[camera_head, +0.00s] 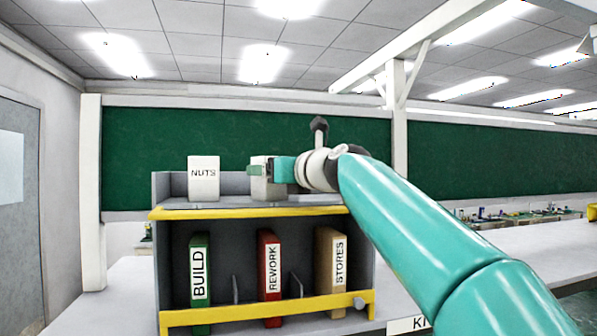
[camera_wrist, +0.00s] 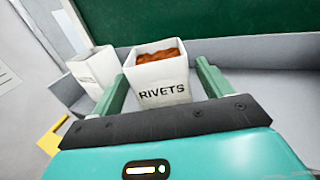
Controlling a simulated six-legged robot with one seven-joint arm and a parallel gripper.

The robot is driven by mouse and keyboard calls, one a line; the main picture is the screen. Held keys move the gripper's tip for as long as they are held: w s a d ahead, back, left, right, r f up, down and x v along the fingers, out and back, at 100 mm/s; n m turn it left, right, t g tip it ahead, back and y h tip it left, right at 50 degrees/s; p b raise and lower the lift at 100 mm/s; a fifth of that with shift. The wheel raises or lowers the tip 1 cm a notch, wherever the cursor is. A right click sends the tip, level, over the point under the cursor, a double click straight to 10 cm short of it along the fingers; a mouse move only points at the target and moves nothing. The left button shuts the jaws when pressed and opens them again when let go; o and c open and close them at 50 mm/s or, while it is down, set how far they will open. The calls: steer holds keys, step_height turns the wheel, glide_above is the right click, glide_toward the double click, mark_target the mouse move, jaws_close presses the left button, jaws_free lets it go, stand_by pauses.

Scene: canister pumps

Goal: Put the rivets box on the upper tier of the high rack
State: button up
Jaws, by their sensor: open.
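The white rivets box (camera_wrist: 161,82), filled with reddish-brown contents, shows its RIVETS label in the wrist view. It stands upright on the upper tier (camera_head: 240,212) of the high rack, right of the nuts box, and is partly hidden by my gripper in the head view (camera_head: 264,189). My gripper (camera_wrist: 162,74) is open, with one green finger on each side of the rivets box. Small gaps seem to show beside it, but contact is hard to judge. The gripper also shows at the rack top in the head view (camera_head: 262,171).
The white nuts box (camera_head: 203,178) stands left on the same tier. Below are green BUILD (camera_head: 200,270), red REWORK (camera_head: 270,265) and tan STORES (camera_head: 331,262) binders. A yellow lip (camera_head: 180,214) edges the tier. A grey back panel (camera_wrist: 260,52) and green board (camera_head: 480,155) lie behind.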

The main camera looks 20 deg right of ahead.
steer(key=v, duration=0.8)
stand_by(1.4)
